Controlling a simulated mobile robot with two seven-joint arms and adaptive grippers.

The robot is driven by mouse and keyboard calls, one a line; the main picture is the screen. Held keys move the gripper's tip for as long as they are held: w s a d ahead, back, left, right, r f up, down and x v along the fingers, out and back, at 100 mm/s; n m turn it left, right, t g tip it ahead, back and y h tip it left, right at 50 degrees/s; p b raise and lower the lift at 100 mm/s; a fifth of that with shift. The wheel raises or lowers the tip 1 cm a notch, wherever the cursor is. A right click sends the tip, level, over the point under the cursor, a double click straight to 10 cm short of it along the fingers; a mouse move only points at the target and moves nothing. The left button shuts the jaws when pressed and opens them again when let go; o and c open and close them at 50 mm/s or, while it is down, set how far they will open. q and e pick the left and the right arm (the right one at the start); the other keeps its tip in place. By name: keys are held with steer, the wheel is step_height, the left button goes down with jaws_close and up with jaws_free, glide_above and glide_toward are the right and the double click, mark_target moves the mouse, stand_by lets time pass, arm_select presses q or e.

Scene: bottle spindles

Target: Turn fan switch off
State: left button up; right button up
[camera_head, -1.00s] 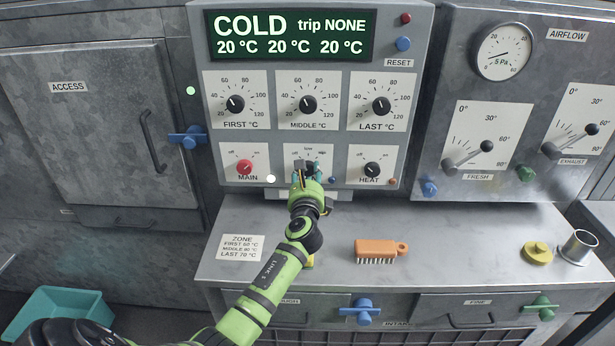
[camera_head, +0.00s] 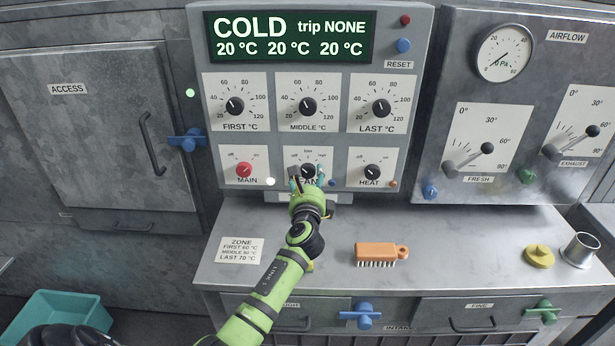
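The fan switch (camera_head: 308,170) is a black knob on a white plate, in the middle of the lower row of the control panel. Its plate has off, low and high marks, and its pointer seems to lean to the upper left, toward off. My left gripper (camera_head: 307,177) is in front of the knob, its fingers apart on either side and partly covering the FAN label. I see no clear contact between fingers and knob. The pressure gauge (camera_head: 503,52) reads 0 Pa.
The red main knob (camera_head: 243,170) and black heat knob (camera_head: 372,172) flank the fan switch closely. An orange brush (camera_head: 377,252), a yellow knobbed piece (camera_head: 539,256) and a metal cup (camera_head: 580,250) stand on the counter (camera_head: 450,255). A teal bin (camera_head: 55,318) is at lower left.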

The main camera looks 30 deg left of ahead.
arm_select(q)
steer(key=shift+r, duration=0.3)
steer(key=v, duration=1.2)
steer(key=shift+f, duration=0.15)
